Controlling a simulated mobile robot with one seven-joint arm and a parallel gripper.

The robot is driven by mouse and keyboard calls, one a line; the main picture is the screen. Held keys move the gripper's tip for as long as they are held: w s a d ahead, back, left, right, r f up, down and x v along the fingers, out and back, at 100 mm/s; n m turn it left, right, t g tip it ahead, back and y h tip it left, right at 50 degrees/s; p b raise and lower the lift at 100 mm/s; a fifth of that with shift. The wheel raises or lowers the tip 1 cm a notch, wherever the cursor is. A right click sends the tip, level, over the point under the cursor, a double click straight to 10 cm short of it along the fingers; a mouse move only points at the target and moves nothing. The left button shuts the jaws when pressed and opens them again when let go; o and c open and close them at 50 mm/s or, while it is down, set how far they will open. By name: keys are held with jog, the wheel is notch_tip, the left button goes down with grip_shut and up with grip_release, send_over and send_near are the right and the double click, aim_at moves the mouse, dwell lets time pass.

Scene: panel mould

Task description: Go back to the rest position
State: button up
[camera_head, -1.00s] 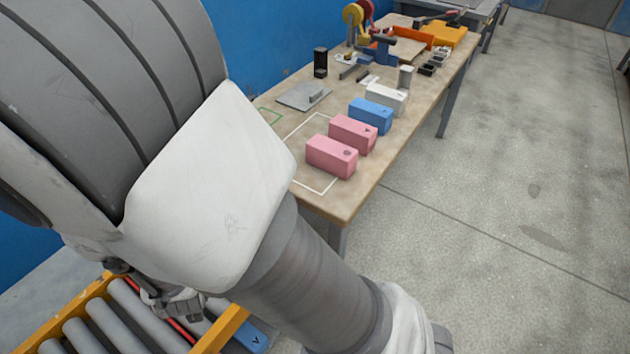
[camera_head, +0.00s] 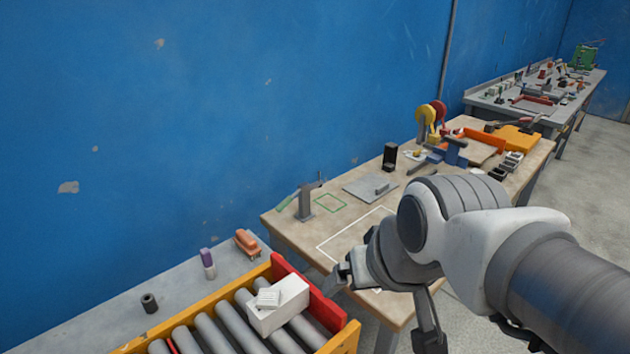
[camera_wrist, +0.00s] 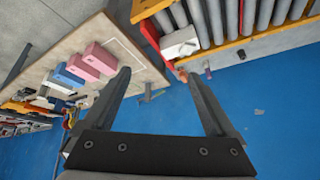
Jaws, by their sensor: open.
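My gripper (camera_wrist: 158,73) is open in the wrist view, its two dark fingers spread apart with nothing between them. It is in the air, clear of the worktable (camera_head: 285,224) and the roller conveyor (camera_head: 345,338). In the head view my bent arm crosses the right side, in front of the table, and it is hard to make out the fingers there.
The wrist view shows two pink blocks (camera_wrist: 99,56) and a blue block (camera_wrist: 68,75) on the table; my arm hides them in the head view. A white box (camera_head: 278,304) sits on the conveyor. A stapler-like item (camera_head: 247,243) lies on the grey bench. A blue wall (camera_head: 200,110) stands behind.

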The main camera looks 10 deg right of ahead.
jog(key=shift+s+d+r+h, duration=0.2)
jog(key=shift+s+d+h, duration=0.05)
jog(key=shift+s+d, duration=0.4)
jog(key=shift+s+d+r+h, duration=0.15)
jog(key=shift+s+d+h, duration=0.1)
jog(key=shift+s+d, duration=0.4)
dwell(0.4)
